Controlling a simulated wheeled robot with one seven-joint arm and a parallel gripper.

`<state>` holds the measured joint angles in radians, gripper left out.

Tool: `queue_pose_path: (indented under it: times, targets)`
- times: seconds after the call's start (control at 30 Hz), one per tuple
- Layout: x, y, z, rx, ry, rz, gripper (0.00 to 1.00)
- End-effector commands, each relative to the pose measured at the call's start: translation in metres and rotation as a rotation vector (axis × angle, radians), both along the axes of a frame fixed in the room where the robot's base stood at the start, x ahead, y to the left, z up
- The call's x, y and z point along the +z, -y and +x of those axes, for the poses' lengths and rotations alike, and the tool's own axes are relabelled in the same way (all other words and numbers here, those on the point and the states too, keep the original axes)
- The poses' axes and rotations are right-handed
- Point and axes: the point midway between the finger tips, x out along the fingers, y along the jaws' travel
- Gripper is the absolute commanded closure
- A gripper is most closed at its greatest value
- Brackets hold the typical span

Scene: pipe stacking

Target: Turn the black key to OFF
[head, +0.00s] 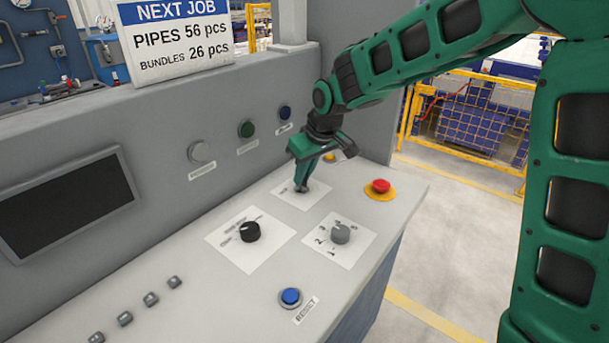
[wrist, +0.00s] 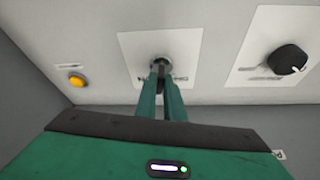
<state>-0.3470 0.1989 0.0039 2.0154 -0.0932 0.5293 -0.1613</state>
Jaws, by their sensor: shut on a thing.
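My gripper (head: 302,183) points down over the white label plate (head: 316,197) at the back of the console top. In the wrist view its two green fingers (wrist: 160,88) are close together and shut on the black key (wrist: 161,79), of which only a dark sliver shows between them. The round metal lock (wrist: 161,62) shows just beyond the fingertips, at the middle of the plate. The fingers hide part of the plate's lettering, so I cannot read which position the key is in.
A black selector knob (head: 250,232) and a grey numbered knob (head: 340,233) stand nearer the front. A red emergency button (head: 381,187) is to the right and a blue button (head: 290,297) near the front edge. A yellow button (wrist: 76,80) is close by. The upright panel rises behind.

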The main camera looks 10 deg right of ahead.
Motion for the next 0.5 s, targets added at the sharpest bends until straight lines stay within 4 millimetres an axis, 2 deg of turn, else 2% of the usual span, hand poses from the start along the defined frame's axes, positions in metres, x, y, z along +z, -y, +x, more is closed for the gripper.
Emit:
queue_pose_path:
  times: [0.03, 0.5]
  targets:
    - [0.0002, 0.0050, 0.0025, 0.033, 0.001, -0.001, 1.00]
    - [-0.0004, 0.0066, 0.0054, 0.481, 0.000, -0.001, 1.00]
